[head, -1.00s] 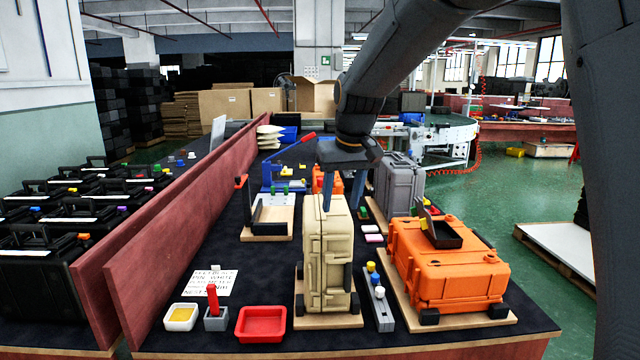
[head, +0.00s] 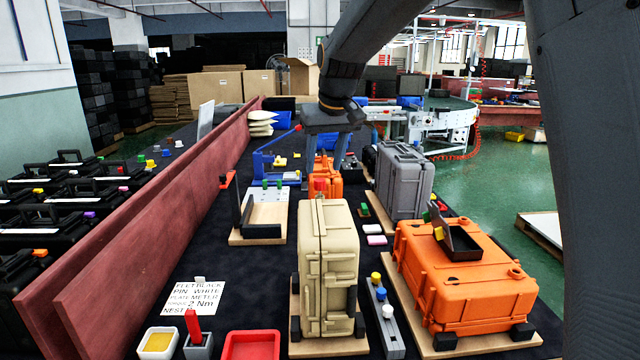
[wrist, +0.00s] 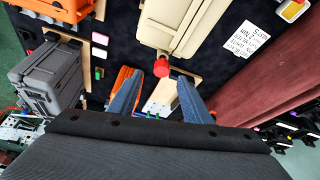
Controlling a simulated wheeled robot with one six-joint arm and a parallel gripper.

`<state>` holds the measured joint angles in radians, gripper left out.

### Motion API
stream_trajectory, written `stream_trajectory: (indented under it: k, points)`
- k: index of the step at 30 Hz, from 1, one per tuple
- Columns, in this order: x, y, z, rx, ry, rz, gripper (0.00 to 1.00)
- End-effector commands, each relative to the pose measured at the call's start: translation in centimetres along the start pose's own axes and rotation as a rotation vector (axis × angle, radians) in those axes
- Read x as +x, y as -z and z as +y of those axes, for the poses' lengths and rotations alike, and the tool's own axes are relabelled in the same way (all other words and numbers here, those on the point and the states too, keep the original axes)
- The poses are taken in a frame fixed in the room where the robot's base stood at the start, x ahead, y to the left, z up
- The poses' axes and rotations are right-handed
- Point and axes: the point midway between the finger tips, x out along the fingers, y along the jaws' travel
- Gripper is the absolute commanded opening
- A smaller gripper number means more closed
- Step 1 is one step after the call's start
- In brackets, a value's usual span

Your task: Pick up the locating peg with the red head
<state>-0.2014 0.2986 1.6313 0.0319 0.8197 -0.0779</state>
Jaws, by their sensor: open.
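A red head (head: 319,185) shows just behind the top of the beige case (head: 328,270); its lower part is hidden. In the wrist view the round red head (wrist: 161,67) is by the end of the beige case (wrist: 182,25), and appears just beyond and between my fingertips. My gripper (head: 326,165) is open and empty, fingers pointing down, beyond the beige case. The wrist view shows its two blue-grey fingers apart (wrist: 161,82). A second red upright piece (head: 193,326) stands in a small grey block (head: 198,346) at the front left.
An orange case (head: 465,285) with an open black box stands right, a grey case (head: 404,180) behind it. A red tray (head: 251,346), a white tray (head: 160,342) and a written card (head: 195,297) are front left. A red partition (head: 150,235) bounds the left.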

Motion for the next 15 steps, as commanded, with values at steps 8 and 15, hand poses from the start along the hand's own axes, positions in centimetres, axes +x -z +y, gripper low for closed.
stream_trajectory:
  k: [8,15]
  points:
    - [3.0,-0.1,-0.5,-0.007,0.003,-0.004,0.45]
    - [6.2,-0.1,-0.2,-0.005,0.003,-0.001,0.45]
